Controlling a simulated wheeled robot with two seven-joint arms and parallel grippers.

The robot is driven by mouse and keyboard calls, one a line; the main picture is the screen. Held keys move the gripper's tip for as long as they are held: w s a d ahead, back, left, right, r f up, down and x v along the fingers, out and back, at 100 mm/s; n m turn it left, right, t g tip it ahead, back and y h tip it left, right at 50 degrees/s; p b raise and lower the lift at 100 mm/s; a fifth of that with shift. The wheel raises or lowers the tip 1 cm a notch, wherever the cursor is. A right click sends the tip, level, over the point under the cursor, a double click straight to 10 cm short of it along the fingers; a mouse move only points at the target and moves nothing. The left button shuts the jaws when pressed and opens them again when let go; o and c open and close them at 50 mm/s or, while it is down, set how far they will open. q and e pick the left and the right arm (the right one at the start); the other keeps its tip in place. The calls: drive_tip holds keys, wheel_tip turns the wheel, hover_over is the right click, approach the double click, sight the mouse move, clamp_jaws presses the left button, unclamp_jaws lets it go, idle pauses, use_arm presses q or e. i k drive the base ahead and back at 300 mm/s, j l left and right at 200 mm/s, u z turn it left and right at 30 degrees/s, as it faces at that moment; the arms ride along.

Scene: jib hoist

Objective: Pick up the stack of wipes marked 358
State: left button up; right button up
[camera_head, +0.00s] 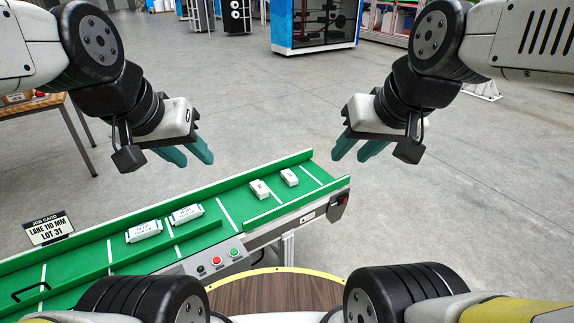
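A green conveyor (236,207) runs across the front left of the head view. Two flat white packs with teal-edged labels lie on it: a nearer pack (143,231) and a pack beside it (186,213). Further along lie two small white blocks, one block (259,189) and another (289,177) near the belt's end. The print on all of these is too small to read, so I cannot tell which is marked 358. My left gripper (197,163) is open and empty above the belt's far side. My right gripper (350,159) is open and empty, above and beyond the belt's right end.
A job card (48,229) reading "LANE 110 MM LOT 31" stands at the belt's far edge. A control box with buttons (217,261) is on the near side. A round wooden top (275,294) is in front of me. A wooden table (40,105) is far left. Floor to the right is clear.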

sight(289, 177)
drive_tip(key=l+u, duration=0.1)
drive_tip(key=u, duration=0.3)
drive_tip(key=i+l+u, duration=0.1)
drive_tip(key=u, duration=0.3)
drive_tip(key=i+l+u, duration=0.15)
drive_tip(key=l+u, duration=0.2)
drive_tip(key=l, duration=0.45)
drive_tip(key=l+u, duration=0.35)
drive_tip(key=l, duration=1.65)
drive_tip(key=i+j+u, duration=0.05)
